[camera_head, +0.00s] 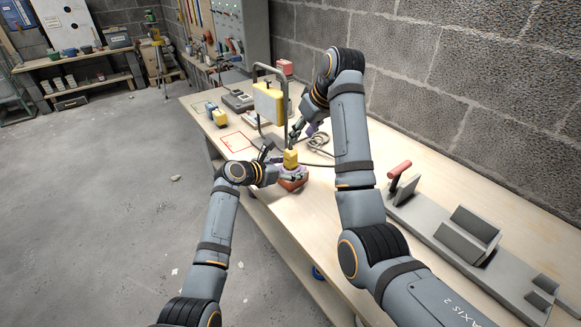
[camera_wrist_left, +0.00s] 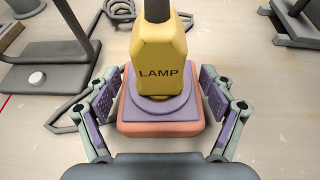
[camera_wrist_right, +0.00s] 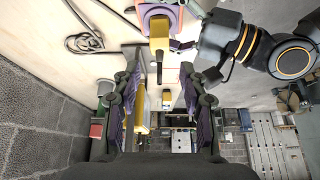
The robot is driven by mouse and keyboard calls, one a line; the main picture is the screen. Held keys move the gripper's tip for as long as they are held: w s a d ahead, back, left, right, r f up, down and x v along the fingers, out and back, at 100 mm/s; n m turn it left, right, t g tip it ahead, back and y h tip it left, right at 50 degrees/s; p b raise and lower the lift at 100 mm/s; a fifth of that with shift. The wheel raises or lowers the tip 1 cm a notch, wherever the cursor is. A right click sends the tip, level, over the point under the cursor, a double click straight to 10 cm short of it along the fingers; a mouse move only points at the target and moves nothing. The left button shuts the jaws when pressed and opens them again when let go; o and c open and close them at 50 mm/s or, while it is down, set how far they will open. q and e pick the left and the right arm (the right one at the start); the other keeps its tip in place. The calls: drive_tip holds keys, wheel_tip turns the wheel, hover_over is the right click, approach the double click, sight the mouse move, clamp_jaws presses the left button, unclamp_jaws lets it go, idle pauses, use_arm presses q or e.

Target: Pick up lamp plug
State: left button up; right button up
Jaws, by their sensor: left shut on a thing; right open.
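The yellow lamp plug (camera_head: 290,158) stands upright in a socket with a purple ring and a red-orange base (camera_head: 293,185). In the left wrist view, the plug (camera_wrist_left: 159,58) shows the word LAMP, and a dark cable rises from its top. My left gripper (camera_head: 282,168) is shut on the socket (camera_wrist_left: 160,125), one finger on each side, below the plug. My right gripper (camera_head: 297,133) is open and empty, just behind and above the plug. In the right wrist view, the plug (camera_wrist_right: 159,35) lies beyond its spread fingers.
A yellow work lamp (camera_head: 268,102) on a grey stand is close behind the grippers. A coiled cable (camera_head: 320,142) lies on the bench to the right. A grey fixture with a red handle (camera_head: 400,169) stands nearer right. A block wall (camera_head: 470,90) borders the bench.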

sight(292, 150)
drive_tip(key=shift+o, duration=0.8)
drive_tip(key=shift+w+a+r, duration=0.1)
drive_tip(key=shift+w+r, duration=0.1)
drive_tip(key=shift+w, duration=0.05)
drive_tip(key=shift+n+g, duration=0.6)
drive_tip(key=x, duration=1.2)
drive_tip(key=shift+w, duration=0.3)
drive_tip(key=shift+c, duration=0.3)
clamp_jaws()
wheel_tip(292, 150, up, 10)
drive_tip(key=shift+r, duration=0.2)
